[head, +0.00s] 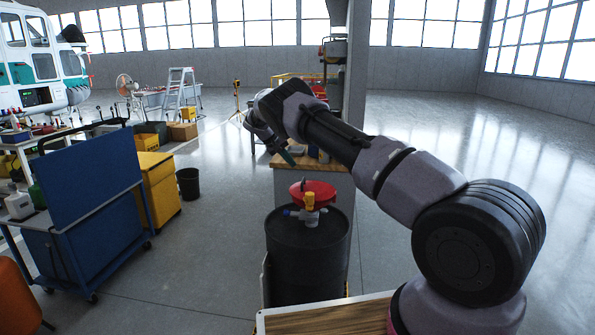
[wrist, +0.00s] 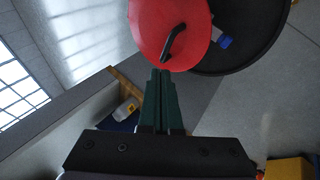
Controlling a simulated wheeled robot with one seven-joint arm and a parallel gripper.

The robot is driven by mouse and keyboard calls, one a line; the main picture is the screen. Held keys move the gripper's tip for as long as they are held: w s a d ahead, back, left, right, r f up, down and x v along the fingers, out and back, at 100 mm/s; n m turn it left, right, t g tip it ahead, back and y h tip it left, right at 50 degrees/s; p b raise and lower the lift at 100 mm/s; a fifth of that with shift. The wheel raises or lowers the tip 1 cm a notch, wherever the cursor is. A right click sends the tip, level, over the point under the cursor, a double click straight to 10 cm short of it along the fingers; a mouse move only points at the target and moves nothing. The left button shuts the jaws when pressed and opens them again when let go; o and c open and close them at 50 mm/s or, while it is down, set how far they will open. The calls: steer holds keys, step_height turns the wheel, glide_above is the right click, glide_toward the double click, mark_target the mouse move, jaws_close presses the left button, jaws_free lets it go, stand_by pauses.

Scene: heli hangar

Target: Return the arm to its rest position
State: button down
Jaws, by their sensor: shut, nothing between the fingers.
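My arm reaches from the lower right toward the middle of the head view. My gripper (head: 289,157) hangs at its far end, above and behind the black drum and in front of the workbench. In the wrist view my gripper's green fingers (wrist: 161,75) are together with nothing between them. Their tips appear close to the edge of the red lid (wrist: 165,30), but I cannot tell the gap in depth.
A black drum (head: 306,265) carries the red lid and a yellow-topped valve (head: 310,203). A wood-topped workbench (head: 335,185) stands behind it. A blue cart (head: 95,205), yellow cabinet (head: 158,190) and black bin (head: 189,184) stand left. Open floor lies right.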

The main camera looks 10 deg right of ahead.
steer(key=a+r, duration=0.3)
steer(key=a, duration=0.1)
steer(key=s+d+r+m+y, duration=0.1)
steer(key=s+d+r+y, duration=0.1)
steer(key=s+d+r, duration=0.45)
steer(key=s+d+r+m+y, duration=0.1)
steer(key=d+r+m, duration=0.15)
steer(key=r, duration=0.75)
steer(key=s+d+r+y, duration=0.4)
steer(key=s+d+r, duration=0.1)
steer(key=s+r, duration=0.8)
steer(key=s+r+t+y, duration=0.1)
steer(key=s+r, duration=0.1)
steer(key=s, duration=0.8)
steer(key=s+r+t+y, duration=0.1)
steer(key=s+r, duration=0.1)
steer(key=s, duration=0.7)
steer(key=s+f+t, duration=0.1)
steer(key=s+f, duration=0.1)
steer(key=s, duration=0.6)
steer(key=s+a+f+t, duration=0.1)
steer(key=s+f, duration=0.1)
steer(key=s, duration=0.6)
steer(key=shift+a+f+m, duration=0.25)
steer(key=shift+f+m, duration=0.15)
steer(key=shift+m, duration=0.05)
